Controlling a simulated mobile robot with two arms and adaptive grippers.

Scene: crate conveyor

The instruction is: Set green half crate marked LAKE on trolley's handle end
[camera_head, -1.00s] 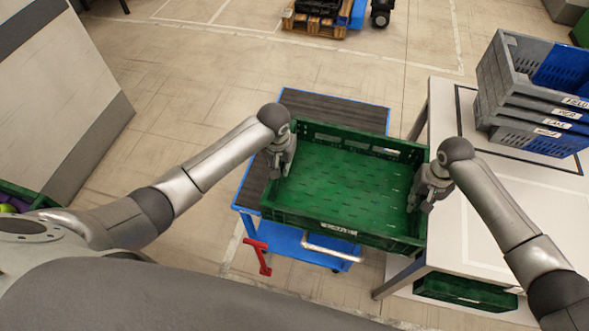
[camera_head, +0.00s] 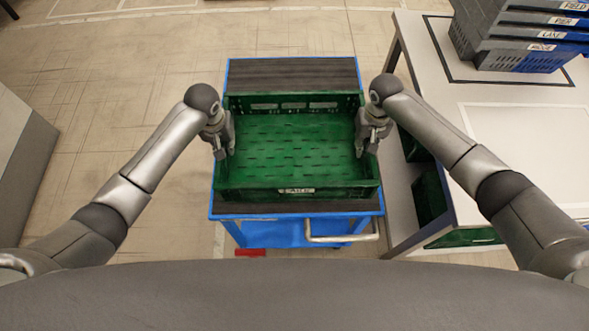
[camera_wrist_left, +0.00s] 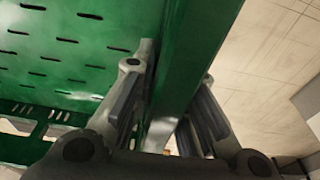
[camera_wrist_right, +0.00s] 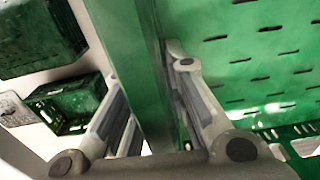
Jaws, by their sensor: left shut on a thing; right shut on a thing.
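The green half crate (camera_head: 290,150) is empty and level, held over the trolley's dark deck (camera_head: 290,73). Its front label (camera_head: 297,190) is too small to read surely. My left gripper (camera_head: 226,150) is shut on its left wall, also in the left wrist view (camera_wrist_left: 172,105). My right gripper (camera_head: 366,147) is shut on its right wall, also in the right wrist view (camera_wrist_right: 148,100). The trolley has a blue frame (camera_head: 290,232) and a silver handle (camera_head: 342,238) at its near side. Dark deck shows beyond the crate and in a strip before it. I cannot tell whether the crate touches the deck.
A white table (camera_head: 480,130) stands close to the trolley's right, bearing a stack of grey and blue crates (camera_head: 520,40). Green crates (camera_head: 430,195) sit beneath it. A grey block (camera_head: 25,150) stands far left. The floor left of the trolley is clear.

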